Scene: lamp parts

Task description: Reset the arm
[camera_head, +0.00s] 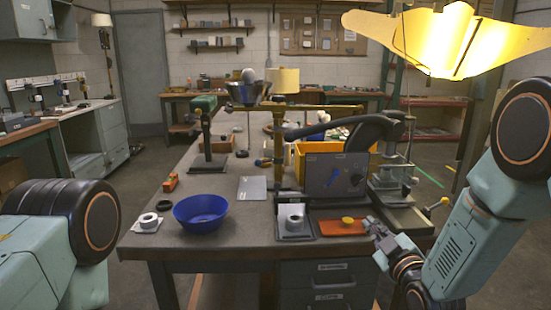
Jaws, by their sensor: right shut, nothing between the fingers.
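My right arm comes in from the right, and its gripper (374,226) is shut and empty at the front right of the workbench (160,232). Its fingertips are close to the right edge of an orange tray (330,228) with a yellow knob (347,220) on it; I cannot tell whether they touch. Of my left arm only the thick links and a round black joint show at the lower left; its gripper is out of view. A lit yellow shade (450,40) hangs at the upper right.
A blue bowl (201,212) and a white ring part on a pad (147,222) are at the front left. A grey tray with a pale cylinder (294,220) is beside the orange tray. A dark upright panel (335,178) and a lever press (388,170) stand behind.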

